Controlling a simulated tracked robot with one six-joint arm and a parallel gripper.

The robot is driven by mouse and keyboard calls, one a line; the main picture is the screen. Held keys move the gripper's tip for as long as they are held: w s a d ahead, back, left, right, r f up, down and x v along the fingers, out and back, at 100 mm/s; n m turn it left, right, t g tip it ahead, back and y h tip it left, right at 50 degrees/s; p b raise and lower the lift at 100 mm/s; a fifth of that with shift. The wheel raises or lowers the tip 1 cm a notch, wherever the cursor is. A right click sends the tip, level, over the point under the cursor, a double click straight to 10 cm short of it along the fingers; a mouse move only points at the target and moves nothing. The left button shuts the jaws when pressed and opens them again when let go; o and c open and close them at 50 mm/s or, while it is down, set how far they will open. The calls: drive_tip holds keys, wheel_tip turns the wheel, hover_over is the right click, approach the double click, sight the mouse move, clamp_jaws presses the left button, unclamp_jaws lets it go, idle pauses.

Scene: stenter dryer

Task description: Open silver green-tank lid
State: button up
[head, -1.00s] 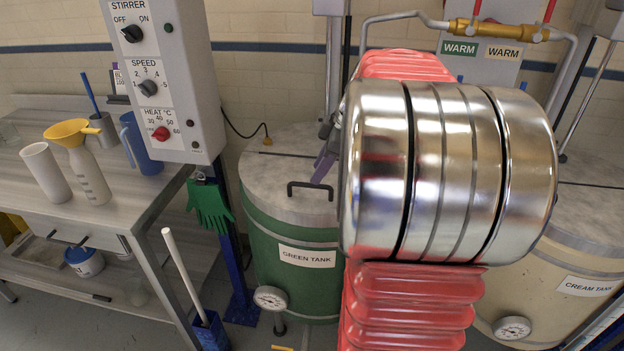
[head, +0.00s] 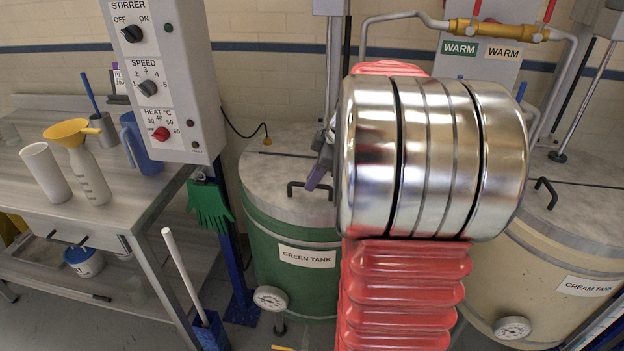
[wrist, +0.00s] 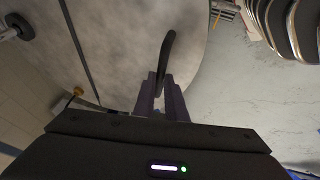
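The green tank (head: 285,262) stands behind and left of my arm, labelled GREEN TANK. Its silver-grey lid (head: 262,180) lies flat and closed on top, and fills much of the wrist view (wrist: 120,40). A black bar handle (head: 296,186) stands on the lid near its front; in the wrist view the handle (wrist: 169,48) runs down towards my fingers. My gripper (head: 313,184) is over the lid at the handle, with dark purple fingers. In the wrist view the fingers (wrist: 161,80) are apart, with the handle's near end in line with the gap. Contact cannot be told.
The cream tank (head: 560,250) stands at right with its lid down. A grey control box (head: 165,80) and a bench (head: 110,215) with a funnel and jugs are at left. Green gloves (head: 210,205) hang beside the green tank. Pipes run behind.

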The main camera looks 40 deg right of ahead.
clamp_jaws()
drive_tip(key=shift+a, duration=0.3)
drive_tip(key=shift+d, duration=0.15)
